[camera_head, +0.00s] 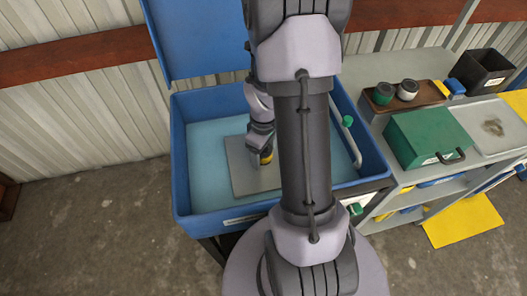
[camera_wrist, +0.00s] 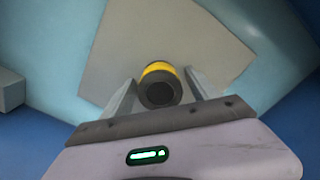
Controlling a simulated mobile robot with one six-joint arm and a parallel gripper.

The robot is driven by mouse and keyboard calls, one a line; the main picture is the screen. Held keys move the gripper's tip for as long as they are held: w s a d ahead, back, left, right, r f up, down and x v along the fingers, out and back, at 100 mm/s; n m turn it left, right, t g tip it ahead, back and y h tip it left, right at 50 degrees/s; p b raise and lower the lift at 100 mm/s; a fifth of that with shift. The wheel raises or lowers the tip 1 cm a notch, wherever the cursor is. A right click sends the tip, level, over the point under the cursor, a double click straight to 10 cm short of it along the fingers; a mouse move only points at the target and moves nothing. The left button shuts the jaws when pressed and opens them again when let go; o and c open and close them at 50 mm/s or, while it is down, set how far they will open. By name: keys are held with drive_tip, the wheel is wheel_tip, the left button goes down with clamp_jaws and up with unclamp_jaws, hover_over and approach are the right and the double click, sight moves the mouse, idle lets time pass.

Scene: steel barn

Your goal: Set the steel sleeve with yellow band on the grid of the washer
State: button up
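The washer (camera_head: 183,188) is a blue tub with a light blue inside and a raised lid. Its grid (camera_head: 243,182) is a flat grey plate inside the tub; it also shows in the wrist view (camera_wrist: 120,58). The steel sleeve with yellow band (camera_wrist: 160,86) appears with a dark end towards the wrist camera.
A green-tipped pipe (camera_head: 349,135) stands at the tub's right side. On the right, a bench holds a green box (camera_head: 425,135), a brown tray (camera_head: 382,106) with two small cylinders, and a black bin (camera_head: 484,70). A yellow mat (camera_head: 463,220) lies on the floor.

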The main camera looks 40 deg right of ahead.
wheel_tip(320, 180, up, 12)
drive_tip(key=r+p, duration=0.1)
drive_tip(key=p, duration=0.5)
drive_tip(key=w+a+r+m+t, duration=0.1)
drive_tip(key=a+r+m+t, duration=0.2)
drive_tip(key=a+r, duration=0.8)
drive_tip(key=s+a+r+m+t+y, duration=0.1)
drive_tip(key=s+a+r+m, duration=0.1)
drive_tip(key=s+a+r, duration=0.2)
drive_tip(key=s+a+r+m+t+y, duration=0.1)
drive_tip(key=s+a+r, duration=0.3)
drive_tip(key=a, duration=0.5)
drive_tip(key=shift+r+m+t, duration=0.4)
drive_tip(key=shift+r+m, duration=0.05)
drive_tip(key=shift+m, duration=0.05)
drive_tip(key=shift+d, duration=0.1)
